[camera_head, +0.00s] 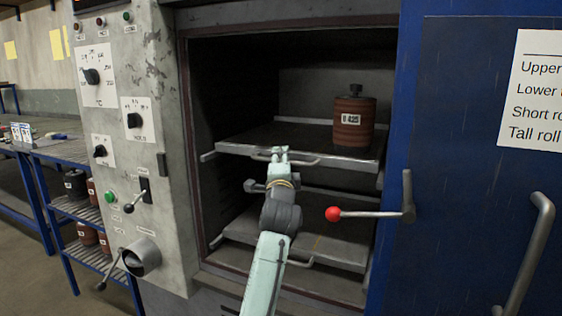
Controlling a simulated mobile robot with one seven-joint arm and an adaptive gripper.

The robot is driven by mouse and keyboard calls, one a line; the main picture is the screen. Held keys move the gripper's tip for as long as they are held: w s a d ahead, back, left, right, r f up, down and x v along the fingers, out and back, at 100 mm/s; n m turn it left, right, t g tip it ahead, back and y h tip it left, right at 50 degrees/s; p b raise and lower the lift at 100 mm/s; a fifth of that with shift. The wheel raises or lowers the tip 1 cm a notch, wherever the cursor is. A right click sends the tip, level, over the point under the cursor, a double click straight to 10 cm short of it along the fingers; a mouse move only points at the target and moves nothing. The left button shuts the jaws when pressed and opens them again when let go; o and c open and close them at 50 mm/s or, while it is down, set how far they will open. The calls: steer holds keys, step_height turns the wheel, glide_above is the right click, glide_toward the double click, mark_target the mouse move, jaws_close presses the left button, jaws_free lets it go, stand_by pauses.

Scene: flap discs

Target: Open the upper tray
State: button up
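The upper tray (262,139) is a grey metal shelf inside the oven-like chamber. It carries a brown cylindrical roll of discs (352,123) with a label and a dark top, standing upright at its right side. A bar handle (305,162) runs along the tray's front edge. My gripper (279,153) is at the middle of this handle, with its fingertips reaching up to it. Whether the fingers are closed around the bar is too small to tell. My pale green arm comes up from below and hides part of the lower tray (325,250).
The blue door (455,220) stands open on the right, with a red-knobbed lever (365,214) projecting left in front of the chamber. A control panel (130,120) with knobs and levers stands on the left. A blue rack (75,208) holding more rolls is farther left.

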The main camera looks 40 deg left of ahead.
jaws_close()
stand_by(0.7)
